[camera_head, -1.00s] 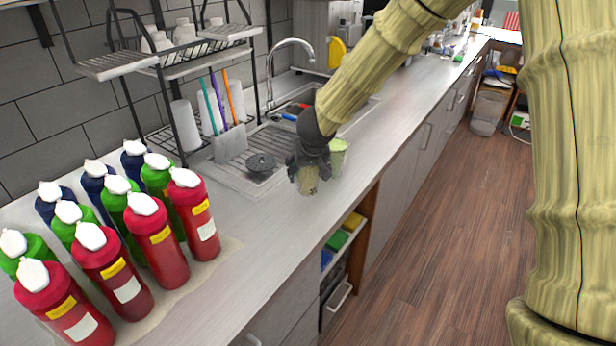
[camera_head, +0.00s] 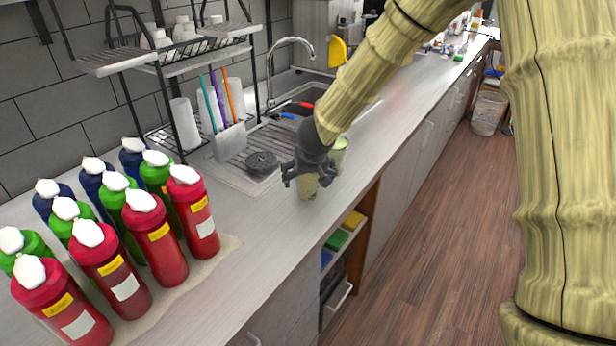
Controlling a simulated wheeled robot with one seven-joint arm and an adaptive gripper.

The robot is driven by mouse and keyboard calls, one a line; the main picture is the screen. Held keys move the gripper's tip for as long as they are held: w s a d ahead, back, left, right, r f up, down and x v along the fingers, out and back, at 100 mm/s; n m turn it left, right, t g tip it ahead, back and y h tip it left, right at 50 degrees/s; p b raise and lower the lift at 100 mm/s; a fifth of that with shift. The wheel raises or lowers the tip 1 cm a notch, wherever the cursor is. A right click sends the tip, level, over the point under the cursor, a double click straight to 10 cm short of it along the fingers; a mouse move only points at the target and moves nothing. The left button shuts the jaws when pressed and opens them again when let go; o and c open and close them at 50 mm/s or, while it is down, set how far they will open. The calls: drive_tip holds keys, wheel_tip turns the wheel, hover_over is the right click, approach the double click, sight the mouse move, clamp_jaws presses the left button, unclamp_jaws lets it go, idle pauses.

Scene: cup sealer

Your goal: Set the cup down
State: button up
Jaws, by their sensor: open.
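The jaws are open. The upper part of the cup is hidden by the gripper. A second light green cup (camera_head: 339,152) stands just behind and to the right, partly hidden by my gripper and arm.
Several red, green and blue bottles (camera_head: 157,238) crowd the counter at left. The sink (camera_head: 295,108), a dark round drain piece (camera_head: 262,162) and a utensil holder (camera_head: 229,142) are behind. The counter between bottles and cup is clear.

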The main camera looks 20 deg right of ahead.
drive_tip(key=shift+r, duration=0.1)
drive_tip(key=p+v, duration=0.2)
drive_tip(key=v, duration=0.9)
drive_tip(key=shift+s+r, duration=0.3)
drive_tip(key=shift+r, duration=0.05)
drive_tip(key=shift+f, duration=0.1)
